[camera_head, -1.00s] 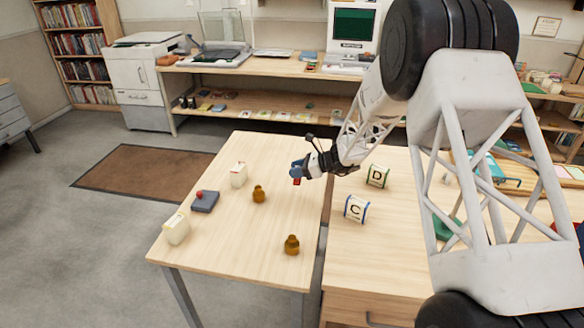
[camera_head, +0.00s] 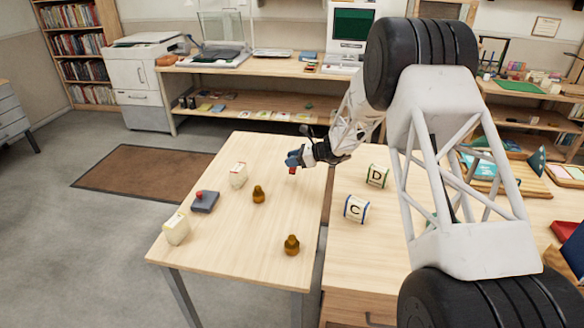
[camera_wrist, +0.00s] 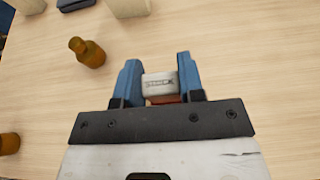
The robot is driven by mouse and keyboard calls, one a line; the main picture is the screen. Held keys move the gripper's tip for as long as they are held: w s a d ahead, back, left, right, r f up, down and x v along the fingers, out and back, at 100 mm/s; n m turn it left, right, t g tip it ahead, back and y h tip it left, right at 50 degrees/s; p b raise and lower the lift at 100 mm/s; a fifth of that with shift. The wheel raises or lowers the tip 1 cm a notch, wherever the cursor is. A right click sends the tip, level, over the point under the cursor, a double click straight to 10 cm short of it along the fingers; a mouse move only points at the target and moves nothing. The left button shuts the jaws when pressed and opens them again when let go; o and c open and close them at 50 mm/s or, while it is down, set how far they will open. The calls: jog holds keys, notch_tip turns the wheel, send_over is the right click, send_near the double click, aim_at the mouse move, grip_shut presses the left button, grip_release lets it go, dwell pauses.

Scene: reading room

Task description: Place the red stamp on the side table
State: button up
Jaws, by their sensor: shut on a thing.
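My gripper (camera_head: 292,161) has blue fingers and is over the far right part of the side table (camera_head: 225,245), a light wood top on grey legs. It is shut on the red stamp (camera_head: 292,170), of which a small red part shows below the fingers. In the wrist view the gripper (camera_wrist: 160,80) has one finger on each side of the stamp (camera_wrist: 160,83). There the stamp has a pale grey part with dark lettering and a reddish part nearest the palm. I cannot tell whether the stamp touches the table top.
Two brown bottle-like pieces (camera_head: 258,194) (camera_head: 292,245), two cream blocks (camera_head: 238,175) (camera_head: 176,229) and a dark grey pad with a red knob (camera_head: 205,201) stand on the side table. Lettered blocks (camera_head: 356,209) (camera_head: 377,176) stand on the desk at right.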

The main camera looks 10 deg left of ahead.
jog(key=shift+f, duration=1.75)
jog(key=shift+f, duration=0.1)
jog(key=o, duration=0.9)
jog(key=shift+d+r, duration=0.15)
jog(key=shift+r, duration=0.05)
jog(key=v, duration=1.1)
jog(key=shift+d+r, duration=0.1)
jog(key=shift+d, duration=0.25)
jog(key=shift+r, duration=0.1)
